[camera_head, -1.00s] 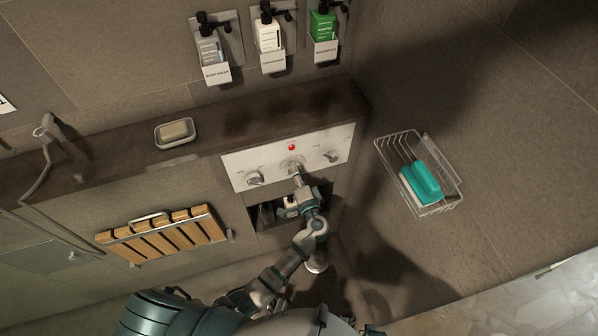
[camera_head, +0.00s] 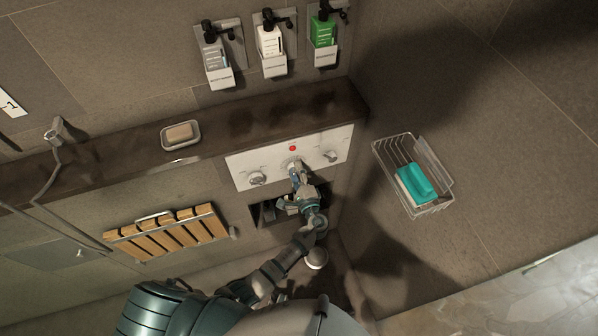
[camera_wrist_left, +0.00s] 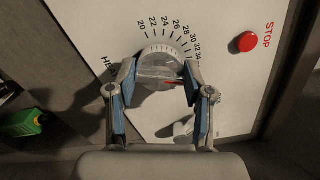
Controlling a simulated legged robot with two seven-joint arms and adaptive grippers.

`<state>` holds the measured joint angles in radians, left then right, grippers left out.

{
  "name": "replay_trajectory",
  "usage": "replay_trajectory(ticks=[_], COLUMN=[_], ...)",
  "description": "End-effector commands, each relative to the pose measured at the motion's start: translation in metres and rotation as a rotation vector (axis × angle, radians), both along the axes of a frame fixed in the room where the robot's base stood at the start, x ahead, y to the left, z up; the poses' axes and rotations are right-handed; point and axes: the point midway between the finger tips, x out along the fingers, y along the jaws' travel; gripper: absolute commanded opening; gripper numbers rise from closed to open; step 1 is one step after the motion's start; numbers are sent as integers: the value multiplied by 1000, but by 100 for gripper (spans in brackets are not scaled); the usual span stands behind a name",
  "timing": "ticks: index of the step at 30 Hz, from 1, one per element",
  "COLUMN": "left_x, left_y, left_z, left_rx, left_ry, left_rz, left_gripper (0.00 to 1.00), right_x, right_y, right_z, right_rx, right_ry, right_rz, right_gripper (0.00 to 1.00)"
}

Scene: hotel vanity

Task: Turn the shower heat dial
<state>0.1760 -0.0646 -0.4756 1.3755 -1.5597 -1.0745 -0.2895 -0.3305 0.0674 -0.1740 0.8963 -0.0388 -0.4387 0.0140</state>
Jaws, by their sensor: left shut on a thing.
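The heat dial (camera_wrist_left: 160,66) is a pale round knob with a number scale running from 20 into the thirties. A red mark shows at its lower right in the left wrist view. My left gripper (camera_wrist_left: 158,80) has a finger on each side of the dial and is shut on it. In the head view, my left gripper (camera_head: 294,170) reaches up to the middle of the white control panel (camera_head: 240,166) and largely covers the dial. My right gripper is not in view.
The panel has a red STOP button (camera_head: 292,148), a left knob (camera_head: 257,178) and a right knob (camera_head: 330,156). Below is a dark niche (camera_head: 262,214). A soap dish (camera_head: 181,145) sits on the ledge. A wire basket (camera_head: 440,165) hangs on the right wall.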

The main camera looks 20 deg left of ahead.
Motion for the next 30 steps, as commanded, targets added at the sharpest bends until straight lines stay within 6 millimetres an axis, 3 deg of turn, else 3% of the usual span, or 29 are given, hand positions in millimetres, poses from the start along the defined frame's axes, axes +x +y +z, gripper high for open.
replay_trajectory(ticks=[1, 12, 13, 16, 26, 30], left_x=[2, 3, 3, 3, 0, -14], left_y=[3, 2, 2, 1, -3, -13], left_z=[8, 8, 8, 7, 2, 1], left_rx=[9, 12, 11, 11, 9, 7], left_ry=[-13, -12, -13, -11, -1, 0], left_rz=[8, 6, 6, 4, 0, -1], left_gripper=[16, 16, 53, 76, 76, 76], right_x=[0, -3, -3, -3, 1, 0], right_y=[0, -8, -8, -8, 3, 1], right_z=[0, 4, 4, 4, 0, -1], right_rx=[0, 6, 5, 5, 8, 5], right_ry=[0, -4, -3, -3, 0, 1], right_rz=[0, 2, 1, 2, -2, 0], right_gripper=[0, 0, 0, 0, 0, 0])
